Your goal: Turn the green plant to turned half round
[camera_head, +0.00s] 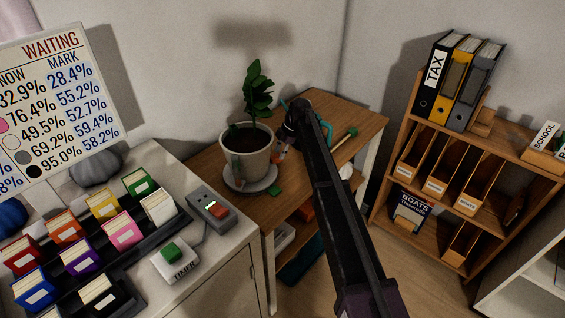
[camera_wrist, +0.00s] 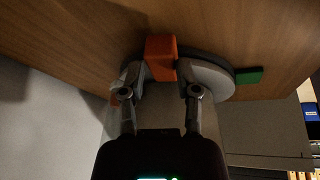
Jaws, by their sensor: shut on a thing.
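The green plant (camera_head: 258,92) stands upright in a pale pot (camera_head: 247,160) on a grey saucer (camera_head: 238,186) on the wooden table. The saucer also shows in the wrist view (camera_wrist: 215,78). My gripper (camera_head: 284,147) is low at the right side of the pot. In the wrist view my gripper (camera_wrist: 161,75) has its fingers on both sides of an orange block (camera_wrist: 160,52) at the saucer's edge and is shut on it. A small green block (camera_head: 275,190) lies beside the saucer at the front right; the wrist view shows it too (camera_wrist: 249,76).
A green-tipped stick (camera_head: 346,138) lies on the table (camera_head: 205,160) to the right of my arm. A desk with coloured card boxes (camera_head: 103,203) and a switch box (camera_head: 212,210) is at the left front. A binder shelf (camera_head: 430,140) stands at the right.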

